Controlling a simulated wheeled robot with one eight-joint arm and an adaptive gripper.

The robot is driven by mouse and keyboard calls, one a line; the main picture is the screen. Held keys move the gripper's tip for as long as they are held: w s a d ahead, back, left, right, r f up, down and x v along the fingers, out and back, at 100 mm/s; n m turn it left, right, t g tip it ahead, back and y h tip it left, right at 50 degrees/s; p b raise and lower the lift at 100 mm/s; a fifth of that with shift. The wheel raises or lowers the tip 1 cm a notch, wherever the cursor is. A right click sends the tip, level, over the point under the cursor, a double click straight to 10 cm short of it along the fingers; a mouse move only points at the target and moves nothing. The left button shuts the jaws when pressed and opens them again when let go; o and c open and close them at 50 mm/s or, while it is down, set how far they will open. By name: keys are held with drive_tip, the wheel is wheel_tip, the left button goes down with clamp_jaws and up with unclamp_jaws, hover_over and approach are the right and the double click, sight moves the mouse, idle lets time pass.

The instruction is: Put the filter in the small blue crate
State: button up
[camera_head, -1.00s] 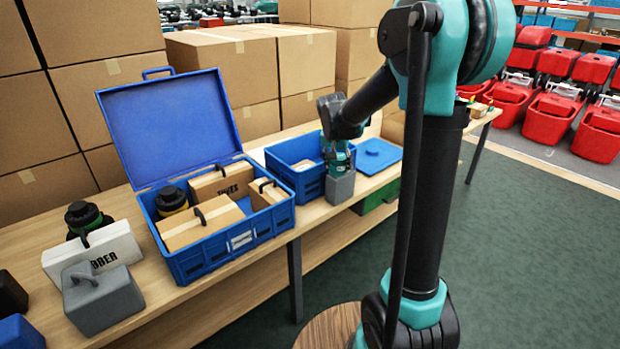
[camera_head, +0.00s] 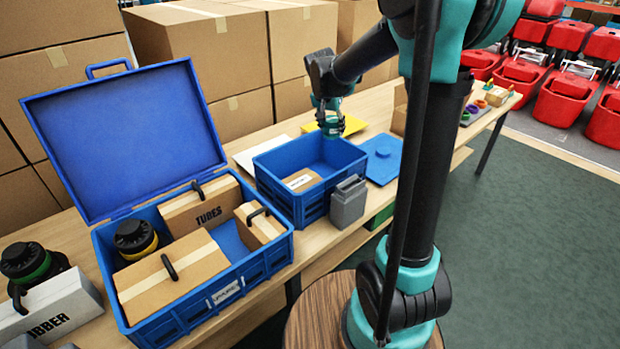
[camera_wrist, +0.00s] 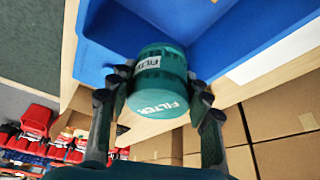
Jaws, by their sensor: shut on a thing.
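The filter (camera_wrist: 160,82) is a teal cylinder with white FILTER lettering, held between the two fingers of my gripper (camera_wrist: 158,98). In the head view the gripper (camera_head: 328,106) is above the back right part of the small blue crate (camera_head: 276,190), and the filter (camera_head: 331,125) hangs below it, partly hidden by the fingers. The open crate holds a small labelled cardboard box (camera_head: 302,180) at its near left; the rest of its visible floor looks empty. The crate's blue interior (camera_wrist: 215,30) shows beyond the filter in the wrist view.
A large open blue case (camera_head: 190,305) with boxes stands left. Cardboard stacks (camera_head: 215,55) rise behind the table.

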drive_tip(key=f, duration=1)
drive_tip(key=w+f, duration=0.1)
drive_tip(key=f, duration=0.4)
drive_tip(key=shift+f, duration=2.5)
drive_tip(key=shift+f, duration=0.1)
drive_tip(key=o, duration=1.1)
drive_tip(key=v, duration=1.2)
